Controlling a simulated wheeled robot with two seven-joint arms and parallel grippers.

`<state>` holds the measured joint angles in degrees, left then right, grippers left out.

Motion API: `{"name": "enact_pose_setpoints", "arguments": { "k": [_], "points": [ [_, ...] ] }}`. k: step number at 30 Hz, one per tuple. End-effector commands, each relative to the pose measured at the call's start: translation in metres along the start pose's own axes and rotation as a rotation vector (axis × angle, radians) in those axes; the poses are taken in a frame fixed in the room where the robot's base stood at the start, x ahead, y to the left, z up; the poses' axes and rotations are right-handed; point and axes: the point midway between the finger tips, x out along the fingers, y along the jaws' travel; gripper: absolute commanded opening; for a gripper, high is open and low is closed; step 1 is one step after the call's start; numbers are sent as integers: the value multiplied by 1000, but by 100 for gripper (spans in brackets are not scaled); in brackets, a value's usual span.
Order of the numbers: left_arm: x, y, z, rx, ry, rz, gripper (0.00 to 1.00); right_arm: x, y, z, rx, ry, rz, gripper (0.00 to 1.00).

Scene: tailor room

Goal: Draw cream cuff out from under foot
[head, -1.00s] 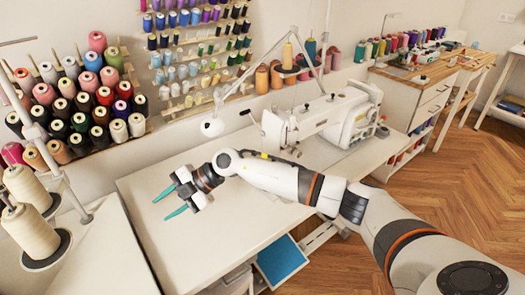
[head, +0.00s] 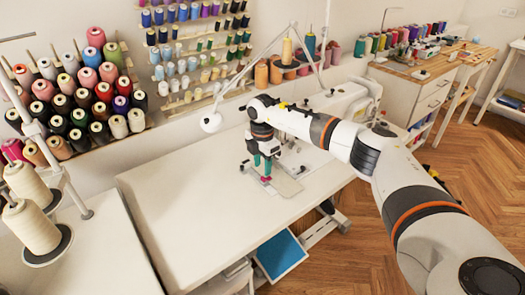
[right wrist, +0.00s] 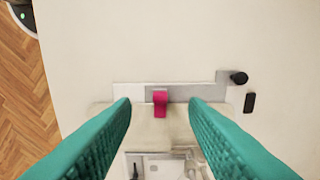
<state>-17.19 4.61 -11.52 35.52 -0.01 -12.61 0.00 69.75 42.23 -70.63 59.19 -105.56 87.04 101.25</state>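My right gripper (head: 264,168) points down at the front of the white sewing machine (head: 368,90), which is mostly behind my arm. In the right wrist view, its teal fingers (right wrist: 160,102) are open, one on each side of a small pink-red piece (right wrist: 160,104) and apart from it. This piece also shows below the fingers in the head view (head: 265,179). A pale, cream-looking flat piece (right wrist: 108,116), likely the cuff, lies under the fingers, beside a grey plate (right wrist: 205,90). The fingers hide much of it. I cannot make out the presser foot clearly. My left gripper is out of view.
The white table (head: 190,215) is clear to the left. A lamp (head: 211,122) stands behind the gripper.

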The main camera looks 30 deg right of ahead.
Motion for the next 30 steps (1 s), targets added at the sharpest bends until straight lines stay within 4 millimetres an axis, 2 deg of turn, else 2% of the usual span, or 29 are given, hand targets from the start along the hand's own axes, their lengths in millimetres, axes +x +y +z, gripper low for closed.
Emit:
{"name": "enact_pose_setpoints", "arguments": {
  "k": [3,9,14,21,23,29,30],
  "points": [
    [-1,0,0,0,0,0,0,22,1,0,-1,1,3,40],
    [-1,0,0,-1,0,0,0,46,0,1,-2,0,1,40],
    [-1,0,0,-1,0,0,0,54,0,0,-2,0,-1,40],
    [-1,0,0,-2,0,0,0,54,0,0,-2,-1,-1,40],
    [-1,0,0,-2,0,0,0,54,0,0,-2,-1,-1,33],
    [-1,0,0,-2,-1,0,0,54,0,0,-2,-1,-1,1],
    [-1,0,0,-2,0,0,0,54,0,0,-2,-1,-1,0]
  ]
}}
